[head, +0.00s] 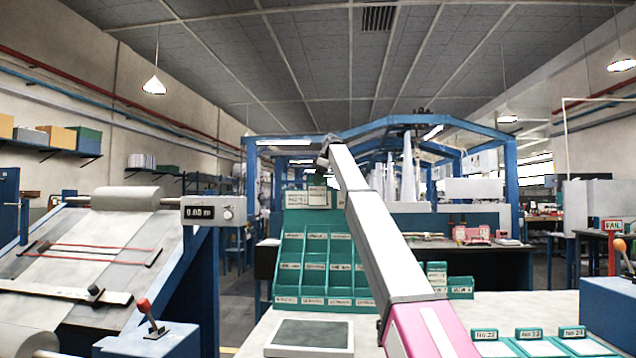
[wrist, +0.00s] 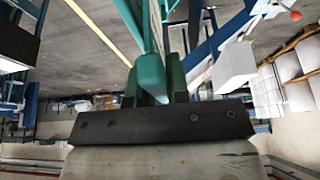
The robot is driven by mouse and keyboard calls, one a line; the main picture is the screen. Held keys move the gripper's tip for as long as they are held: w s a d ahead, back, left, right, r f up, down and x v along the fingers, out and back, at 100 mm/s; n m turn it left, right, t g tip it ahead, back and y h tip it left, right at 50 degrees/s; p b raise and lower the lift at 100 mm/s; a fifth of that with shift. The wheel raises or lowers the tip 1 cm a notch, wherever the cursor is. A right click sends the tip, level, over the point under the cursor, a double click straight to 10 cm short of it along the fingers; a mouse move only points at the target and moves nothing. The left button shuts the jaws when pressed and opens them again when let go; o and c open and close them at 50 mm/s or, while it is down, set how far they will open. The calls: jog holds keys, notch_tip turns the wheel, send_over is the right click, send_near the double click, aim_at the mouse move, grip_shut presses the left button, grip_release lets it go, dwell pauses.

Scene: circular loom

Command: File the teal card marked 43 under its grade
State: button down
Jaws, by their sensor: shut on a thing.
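In the wrist view my gripper (wrist: 153,84) has its two dark green fingers closed on a thin teal card (wrist: 143,40), seen nearly edge-on. Its number cannot be read. In the head view my arm reaches up and away, and its dark end (head: 323,167) is just above the top of a teal pigeonhole rack (head: 315,264). A small white label (head: 317,194) shows just below the arm's end; I cannot tell whether it is on the card or the rack. The rack has rows of labelled slots, with print too small to read. My arm hides part of its right side.
Teal-labelled trays (head: 539,345) line the front right of the pale table, beside a blue box (head: 608,312). A grey scale plate (head: 312,336) lies at the front. Smaller teal bins (head: 460,287) stand right of the rack. A sloped loom table (head: 95,260) is at left.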

aim_at(318, 201)
jog(key=shift+f, duration=3.25)
jog(key=shift+f, duration=1.3)
jog(key=shift+f, duration=2.1)
jog(key=c, duration=1)
grip_release()
jog(key=shift+d+r, duration=0.1)
jog(key=shift+r, duration=0.05)
jog(key=v, duration=1)
jog(key=shift+d+r, duration=0.15)
jog(key=shift+r, duration=0.05)
